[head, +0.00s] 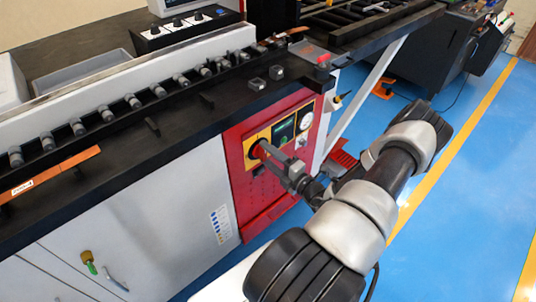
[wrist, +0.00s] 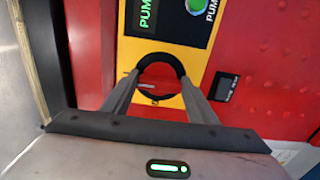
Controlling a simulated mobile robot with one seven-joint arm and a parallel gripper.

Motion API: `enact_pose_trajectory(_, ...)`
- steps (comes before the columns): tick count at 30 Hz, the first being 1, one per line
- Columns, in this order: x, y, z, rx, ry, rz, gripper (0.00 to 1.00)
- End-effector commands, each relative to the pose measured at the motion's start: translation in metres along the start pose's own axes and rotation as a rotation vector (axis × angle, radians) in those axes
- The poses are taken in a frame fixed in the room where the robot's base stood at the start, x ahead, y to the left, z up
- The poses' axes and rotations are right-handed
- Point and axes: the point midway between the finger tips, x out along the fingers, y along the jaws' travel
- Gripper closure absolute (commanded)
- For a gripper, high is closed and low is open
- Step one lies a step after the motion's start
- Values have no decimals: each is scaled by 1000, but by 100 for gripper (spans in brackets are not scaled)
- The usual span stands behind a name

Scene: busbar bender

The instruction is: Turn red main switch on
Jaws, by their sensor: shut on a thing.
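The red main switch (wrist: 158,70) is on a yellow plate (wrist: 158,50) in the wrist view, with a black ring round its red centre. The switch's exact turn angle cannot be told.
A green-lit pump display (head: 283,130) and a round gauge (head: 305,117) sit to the right of the switch. The black bench top (head: 200,120) overhangs the panel. Grey cabinet doors (head: 140,235) are at left; blue floor (head: 460,200) is open at right.

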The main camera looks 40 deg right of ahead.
Motion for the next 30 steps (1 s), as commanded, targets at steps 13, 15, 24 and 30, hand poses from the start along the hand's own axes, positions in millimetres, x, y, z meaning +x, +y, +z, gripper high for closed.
enact_pose_trajectory(13, -1, -2, -1, 36, 1, -3, 69)
enact_pose_trajectory(15, -1, -2, -1, 36, 1, -3, 69)
enact_pose_trajectory(24, -1, -1, 0, 34, 0, -2, 28)
enact_pose_trajectory(30, -1, 0, 0, 33, 0, -1, 28)
